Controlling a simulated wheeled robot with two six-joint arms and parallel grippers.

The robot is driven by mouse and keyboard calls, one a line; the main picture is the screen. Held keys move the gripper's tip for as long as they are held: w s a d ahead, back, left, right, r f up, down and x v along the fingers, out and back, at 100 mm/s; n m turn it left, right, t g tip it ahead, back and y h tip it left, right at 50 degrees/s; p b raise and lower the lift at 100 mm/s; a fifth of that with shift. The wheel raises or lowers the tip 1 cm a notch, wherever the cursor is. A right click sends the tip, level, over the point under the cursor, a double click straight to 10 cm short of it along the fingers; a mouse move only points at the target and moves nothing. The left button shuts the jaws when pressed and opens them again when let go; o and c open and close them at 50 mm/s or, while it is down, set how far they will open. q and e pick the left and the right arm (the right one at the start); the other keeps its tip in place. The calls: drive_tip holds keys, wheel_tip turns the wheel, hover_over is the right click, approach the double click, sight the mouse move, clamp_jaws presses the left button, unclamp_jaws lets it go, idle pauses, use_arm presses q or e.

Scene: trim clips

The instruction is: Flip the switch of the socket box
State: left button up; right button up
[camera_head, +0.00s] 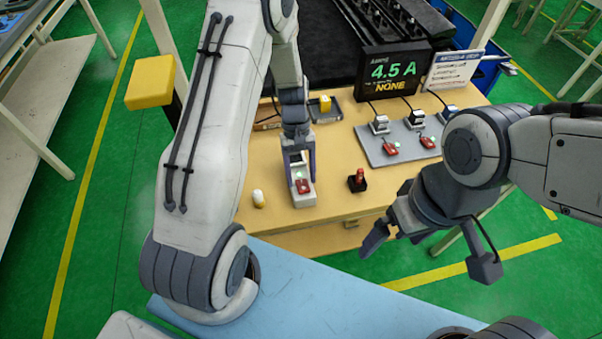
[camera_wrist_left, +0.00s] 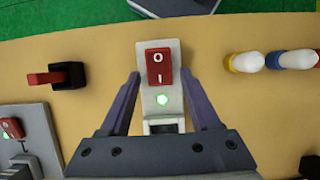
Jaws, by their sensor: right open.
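The white socket box (camera_head: 303,200) lies near the front edge of the wooden table. It has a red rocker switch (camera_wrist_left: 159,68) marked O and I, and a lit green lamp (camera_wrist_left: 162,100). My left gripper (camera_head: 301,172) points down over the box. In the left wrist view its two fingers (camera_wrist_left: 160,75) stand on either side of the box, tips close to its sides; whether they press on it I cannot tell. My right gripper (camera_head: 390,240) is open and empty, in front of the table to the right of the box.
A red-knobbed black lever (camera_head: 357,181) stands right of the box, a small white-and-yellow object (camera_head: 258,198) left of it. Behind right, a grey board (camera_head: 375,155) carries two red switches with green lamps. A display (camera_head: 394,72) reads 4.5 A and NONE.

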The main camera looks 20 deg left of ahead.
use_arm(q)
clamp_jaws()
drive_tip(key=shift+s+d+r+t+y, duration=0.15)
drive_tip(key=shift+s+t+y, duration=0.05)
drive_tip(key=shift+t+y, duration=0.4)
drive_tip(key=shift+s+d+r+t+y, duration=0.1)
drive_tip(key=shift+s+r+t+y, duration=0.1)
drive_tip(key=shift+t+y, duration=0.35)
drive_tip(key=shift+s+t+y, duration=0.1)
drive_tip(key=shift+t+y, duration=0.15)
drive_tip(key=shift+t, duration=0.6)
drive_tip(key=shift+d, duration=0.1)
drive_tip(key=shift+o, duration=1.5)
unclamp_jaws()
